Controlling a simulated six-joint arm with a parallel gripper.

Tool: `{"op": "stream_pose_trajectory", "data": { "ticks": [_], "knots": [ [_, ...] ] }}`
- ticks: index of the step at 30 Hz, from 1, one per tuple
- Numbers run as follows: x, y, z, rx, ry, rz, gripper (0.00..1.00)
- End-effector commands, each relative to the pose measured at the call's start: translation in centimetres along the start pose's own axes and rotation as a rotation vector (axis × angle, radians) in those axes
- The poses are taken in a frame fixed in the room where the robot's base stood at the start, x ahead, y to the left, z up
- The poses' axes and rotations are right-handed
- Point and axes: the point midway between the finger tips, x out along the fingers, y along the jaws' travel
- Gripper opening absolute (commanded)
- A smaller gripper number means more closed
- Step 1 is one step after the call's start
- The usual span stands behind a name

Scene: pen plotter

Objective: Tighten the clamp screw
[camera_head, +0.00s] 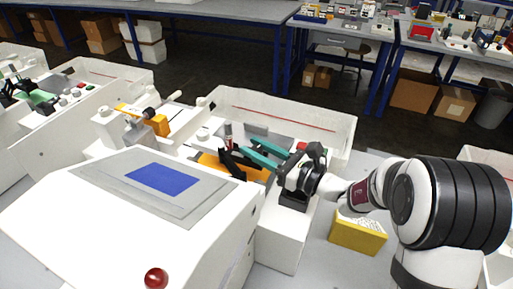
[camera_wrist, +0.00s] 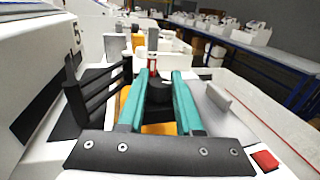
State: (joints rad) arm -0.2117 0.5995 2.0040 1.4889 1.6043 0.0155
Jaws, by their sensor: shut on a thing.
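My gripper (camera_head: 250,150) reaches from the right into the white plotter housing, with its two teal fingers pointing left. In the wrist view my gripper (camera_wrist: 160,82) has its fingers on either side of a dark round knob (camera_wrist: 158,90), which looks like the clamp screw, and is shut on it. An upright pen-like part (camera_wrist: 152,63), red and pale, stands just beyond the knob; it also shows in the head view (camera_head: 228,132). The knob is hard to make out in the head view. The screw's thread is hidden.
An orange plate (camera_head: 208,161) lies under the fingers. Black slatted bars (camera_wrist: 100,95) stand close to their left in the wrist view. A white console with a blue screen (camera_head: 162,179) and red button (camera_head: 155,278) is in front. A yellow box (camera_head: 358,233) sits at right.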

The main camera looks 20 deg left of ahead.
Motion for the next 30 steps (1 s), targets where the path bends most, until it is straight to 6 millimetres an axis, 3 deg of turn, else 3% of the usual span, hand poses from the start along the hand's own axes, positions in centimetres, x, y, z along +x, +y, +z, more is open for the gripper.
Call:
{"op": "stream_pose_trajectory", "data": {
  "ticks": [15,30],
  "knots": [
    [0.04,0.15,-0.05,0.000,0.002,-0.375,0.00],
    [0.05,0.02,0.02,0.000,-0.001,-0.487,0.00]
  ]
}}
